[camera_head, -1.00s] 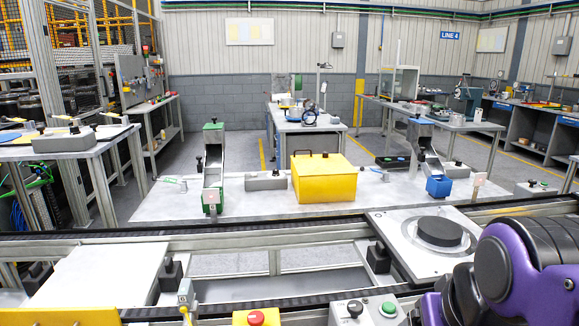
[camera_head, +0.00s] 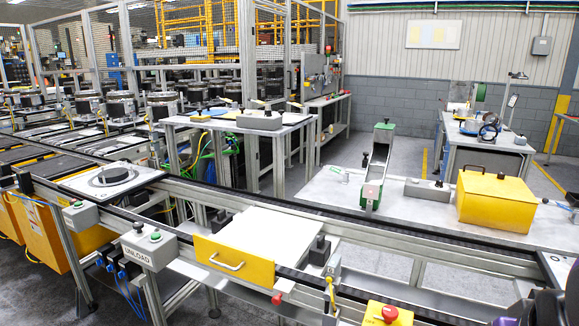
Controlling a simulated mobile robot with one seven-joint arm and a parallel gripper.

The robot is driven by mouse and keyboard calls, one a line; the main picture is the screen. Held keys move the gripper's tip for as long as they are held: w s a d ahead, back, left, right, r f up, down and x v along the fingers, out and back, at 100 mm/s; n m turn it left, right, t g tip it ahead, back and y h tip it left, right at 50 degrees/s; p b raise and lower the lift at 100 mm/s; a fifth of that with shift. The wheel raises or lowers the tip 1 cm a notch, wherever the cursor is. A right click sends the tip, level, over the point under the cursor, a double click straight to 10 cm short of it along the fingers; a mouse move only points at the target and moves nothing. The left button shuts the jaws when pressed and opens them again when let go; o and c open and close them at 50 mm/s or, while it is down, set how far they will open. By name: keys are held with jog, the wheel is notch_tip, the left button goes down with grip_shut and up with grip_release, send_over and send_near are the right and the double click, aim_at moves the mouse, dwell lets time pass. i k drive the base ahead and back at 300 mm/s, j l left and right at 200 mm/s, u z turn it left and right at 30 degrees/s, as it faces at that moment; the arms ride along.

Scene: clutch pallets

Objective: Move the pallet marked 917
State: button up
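No number 917 is legible on any pallet. A pale square pallet (camera_head: 108,180) with a dark ring on it sits on the conveyor at the left. A bare white plate (camera_head: 262,236) lies across the conveyor in the middle, behind a yellow panel with a handle (camera_head: 234,260). Part of another pale pallet (camera_head: 563,272) shows at the right edge, mostly cut off. Part of my purple and black arm shows at the bottom right corner. My gripper is not in view.
An UNLOAD button box (camera_head: 148,247) stands in front of the conveyor rail. A yellow box with a red button (camera_head: 388,314) is at the bottom right. A table behind the conveyor holds a green fixture (camera_head: 375,170) and a yellow case (camera_head: 495,200). Several clutch units stand at the back left.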

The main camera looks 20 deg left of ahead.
aim_at(103, 187)
jog(key=u, duration=1.85)
jog(key=i+j+u, duration=0.65)
jog(key=i+u, duration=0.15)
jog(key=i, duration=0.15)
jog(key=i+j+u, duration=0.1)
jog(key=i+u, duration=0.25)
jog(key=i, duration=0.7)
jog(key=i+j+z, duration=0.1)
jog(key=i+z, duration=0.15)
jog(key=i, duration=0.9)
jog(key=i+z, duration=0.2)
jog(key=i, duration=0.35)
jog(key=i+j+z, duration=0.15)
jog(key=i, duration=0.45)
jog(key=i+z, duration=0.5)
jog(key=z, duration=0.2)
jog(key=i+j+z, duration=0.1)
jog(key=z, duration=0.2)
jog(key=i, duration=0.1)
